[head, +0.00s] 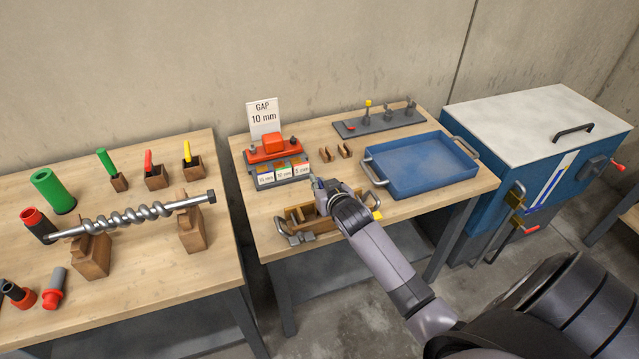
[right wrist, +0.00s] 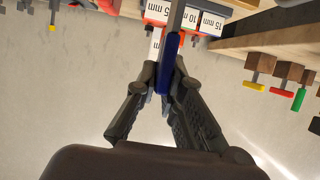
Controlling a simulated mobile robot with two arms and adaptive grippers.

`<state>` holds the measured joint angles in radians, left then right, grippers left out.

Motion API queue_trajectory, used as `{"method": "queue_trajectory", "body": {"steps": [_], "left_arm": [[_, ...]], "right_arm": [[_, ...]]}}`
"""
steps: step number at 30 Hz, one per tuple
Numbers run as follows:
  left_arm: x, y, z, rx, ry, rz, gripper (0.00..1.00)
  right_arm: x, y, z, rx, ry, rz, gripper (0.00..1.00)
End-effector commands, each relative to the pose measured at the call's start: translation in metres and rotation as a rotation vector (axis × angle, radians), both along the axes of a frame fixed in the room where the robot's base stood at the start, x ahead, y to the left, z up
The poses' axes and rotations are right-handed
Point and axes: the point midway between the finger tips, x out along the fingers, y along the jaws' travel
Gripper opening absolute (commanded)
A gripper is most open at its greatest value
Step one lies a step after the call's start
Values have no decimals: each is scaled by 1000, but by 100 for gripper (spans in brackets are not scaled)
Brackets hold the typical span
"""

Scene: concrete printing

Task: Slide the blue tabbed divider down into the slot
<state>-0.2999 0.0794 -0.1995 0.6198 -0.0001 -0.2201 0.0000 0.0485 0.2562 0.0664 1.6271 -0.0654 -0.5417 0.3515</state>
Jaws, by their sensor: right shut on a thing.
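My right gripper (head: 320,186) is above the back edge of the wooden box (head: 325,231) on the middle bench. In the right wrist view the gripper (right wrist: 168,88) is shut on the blue tab of the divider (right wrist: 171,76). A thin grey plate runs from the tab up past the top of that view. In the head view the divider is hidden by the gripper and wrist, which also cover part of the box. I cannot make out the slot in either view. My left gripper is not in view.
A red-topped block with 15, 10 and 5 mm labels (head: 277,178) stands close behind the gripper, by a GAP 10 mm card (head: 264,117). A blue tray (head: 420,160) with handles lies to the right. The left bench holds a metal auger (head: 130,219).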

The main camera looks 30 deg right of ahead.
Motion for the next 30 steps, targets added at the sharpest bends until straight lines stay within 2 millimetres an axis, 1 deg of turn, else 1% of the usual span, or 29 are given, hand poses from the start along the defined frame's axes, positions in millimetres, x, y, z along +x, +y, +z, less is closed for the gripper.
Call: {"method": "queue_trajectory", "body": {"steps": [30], "left_arm": [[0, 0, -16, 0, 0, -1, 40]], "right_arm": [[0, 0, -26, 0, -1, 0, 0]]}}
